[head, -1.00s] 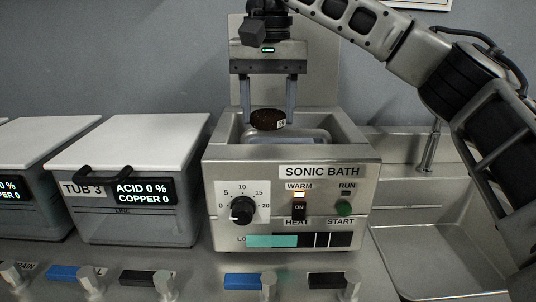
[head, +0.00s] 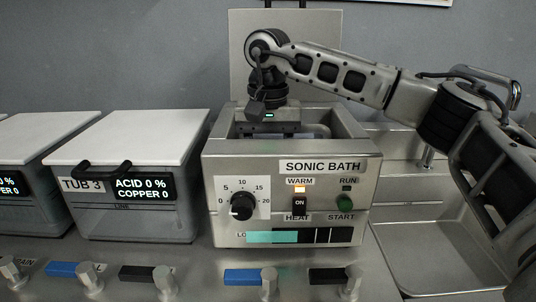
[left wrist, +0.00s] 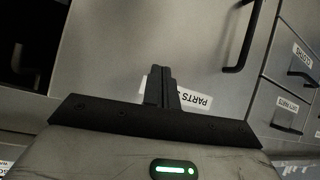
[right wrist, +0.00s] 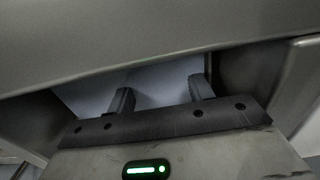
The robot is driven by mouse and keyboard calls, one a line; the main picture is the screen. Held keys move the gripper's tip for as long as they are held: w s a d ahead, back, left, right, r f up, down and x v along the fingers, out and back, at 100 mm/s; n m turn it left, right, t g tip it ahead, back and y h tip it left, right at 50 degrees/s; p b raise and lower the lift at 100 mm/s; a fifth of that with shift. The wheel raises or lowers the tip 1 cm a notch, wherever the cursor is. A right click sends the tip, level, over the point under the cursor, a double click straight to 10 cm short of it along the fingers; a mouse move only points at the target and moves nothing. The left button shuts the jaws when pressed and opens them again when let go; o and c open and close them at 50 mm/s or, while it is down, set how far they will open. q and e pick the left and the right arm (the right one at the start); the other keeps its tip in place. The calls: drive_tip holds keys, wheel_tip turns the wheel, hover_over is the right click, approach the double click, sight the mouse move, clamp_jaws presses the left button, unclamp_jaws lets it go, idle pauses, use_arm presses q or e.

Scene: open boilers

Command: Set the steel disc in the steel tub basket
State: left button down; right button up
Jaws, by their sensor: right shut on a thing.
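My right gripper (right wrist: 160,93) reaches down into the open sonic bath (head: 290,165). Its wrist shows over the bath in the head view, and its fingers are mostly hidden behind the front wall. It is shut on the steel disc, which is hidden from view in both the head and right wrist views. The basket inside the bath (head: 318,131) shows only in part. The disc's contact with the basket cannot be told. My left gripper (left wrist: 160,87) is shut and empty, in front of grey cabinet fronts, and is out of the head view.
Tub 3 (head: 125,140) stands closed to the left of the bath. A sink (head: 440,255) with a tap lies to the right. The bath's front has a dial (head: 241,206) and a lit WARM lamp. Several valve handles (head: 68,272) line the counter's front.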

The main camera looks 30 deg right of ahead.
drive_tip(key=shift+w+d+f, duration=0.1)
drive_tip(key=shift+w, duration=0.15)
drive_tip(key=shift+f, duration=0.15)
drive_tip(key=o, duration=1.5)
drive_tip(key=shift+c, duration=0.2)
wheel_tip(320, 180, up, 12)
drive_tip(key=shift+r+p, duration=0.25)
drive_tip(key=shift+p, duration=0.2)
